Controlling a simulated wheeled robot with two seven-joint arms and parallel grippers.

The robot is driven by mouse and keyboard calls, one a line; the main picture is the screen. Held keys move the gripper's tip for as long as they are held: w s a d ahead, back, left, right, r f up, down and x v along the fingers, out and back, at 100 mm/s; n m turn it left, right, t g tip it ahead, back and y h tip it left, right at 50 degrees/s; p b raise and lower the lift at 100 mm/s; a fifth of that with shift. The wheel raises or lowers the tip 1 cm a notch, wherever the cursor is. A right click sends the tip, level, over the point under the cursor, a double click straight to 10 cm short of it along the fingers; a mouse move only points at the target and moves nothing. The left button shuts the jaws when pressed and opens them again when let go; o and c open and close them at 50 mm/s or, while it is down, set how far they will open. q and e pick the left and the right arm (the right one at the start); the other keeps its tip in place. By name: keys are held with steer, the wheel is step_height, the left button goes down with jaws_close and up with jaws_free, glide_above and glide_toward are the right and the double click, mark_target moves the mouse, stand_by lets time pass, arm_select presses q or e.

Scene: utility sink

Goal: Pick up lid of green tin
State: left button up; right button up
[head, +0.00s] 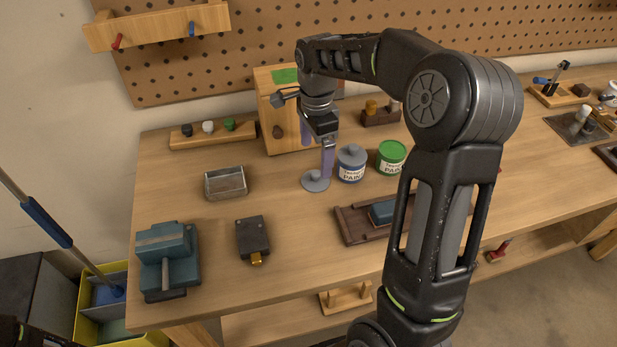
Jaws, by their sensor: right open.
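The green tin (391,158) stands on the workbench with a bright green top and no grey lid on it. A round grey lid with a knob (315,185) lies on the bench to the left of the tins. The blue tin (351,170) stands between them with a similar grey lid (352,154) on top. My right gripper (316,160) points down with its purple fingers apart, open and empty. One finger appears close by the loose lid's knob; I cannot tell whether it touches.
A wooden box (285,130) stands close behind my right gripper. A metal tray (225,183), a dark block (252,238) and a teal vise (166,260) sit to the left. A dark wooden tray (356,226) lies in front. Bench around the loose lid's left is clear.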

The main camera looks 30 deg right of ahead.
mark_target(315, 173)
steer(key=shift+f, duration=1.35)
steer(key=shift+f+p, duration=0.45)
steer(key=shift+p, duration=0.05)
step_height(315, 173, down, 4)
steer(key=shift+w+d+f+p, duration=0.1)
steer(key=shift+w+f+p, duration=0.05)
steer(key=shift+p, duration=0.4)
steer(key=c, duration=1.4)
